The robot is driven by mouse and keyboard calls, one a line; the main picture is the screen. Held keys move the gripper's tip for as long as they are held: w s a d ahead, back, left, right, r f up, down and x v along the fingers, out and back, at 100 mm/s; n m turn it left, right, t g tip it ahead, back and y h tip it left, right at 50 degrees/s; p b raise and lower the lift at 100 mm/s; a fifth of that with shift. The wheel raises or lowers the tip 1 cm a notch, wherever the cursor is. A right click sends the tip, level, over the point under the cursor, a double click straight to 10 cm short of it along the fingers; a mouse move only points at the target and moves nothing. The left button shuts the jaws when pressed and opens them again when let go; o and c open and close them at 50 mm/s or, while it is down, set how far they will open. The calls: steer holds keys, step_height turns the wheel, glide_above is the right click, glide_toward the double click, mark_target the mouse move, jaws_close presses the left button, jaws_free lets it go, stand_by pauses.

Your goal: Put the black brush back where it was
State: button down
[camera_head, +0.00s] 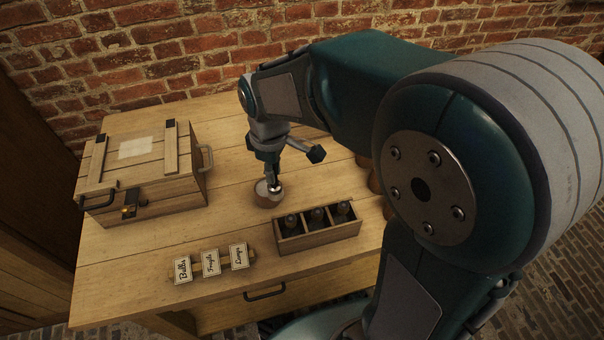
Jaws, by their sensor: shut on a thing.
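My gripper (271,172) points down over the table, left of the small open crate and right of the lidded chest. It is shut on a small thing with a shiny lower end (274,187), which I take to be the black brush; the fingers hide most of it. Its lower end is at a round wooden block (266,199) on the table. I cannot tell whether it rests on the block, stands in it or hangs just above it. No other black brush shows.
The wooden crate (318,240) holds three dark, round-topped items in separate compartments. A lidded wooden chest (140,195) stands at the left. Three label cards (211,262) stand near the front edge. Brown round objects (374,182) are partly hidden behind my arm. The back-left tabletop (225,122) is clear.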

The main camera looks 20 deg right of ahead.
steer(key=w+d+f, duration=0.2)
steer(key=d+f, duration=0.1)
steer(key=f, duration=0.1)
steer(key=w+d+f, duration=0.2)
steer(key=d+f, duration=0.1)
steer(key=f, duration=0.1)
steer(key=w+d+f, duration=0.2)
steer(key=w+f, duration=0.1)
steer(key=shift+w+d+f, duration=0.1)
steer(key=shift+d+f, duration=0.3)
steer(key=c, duration=0.6)
jaws_free()
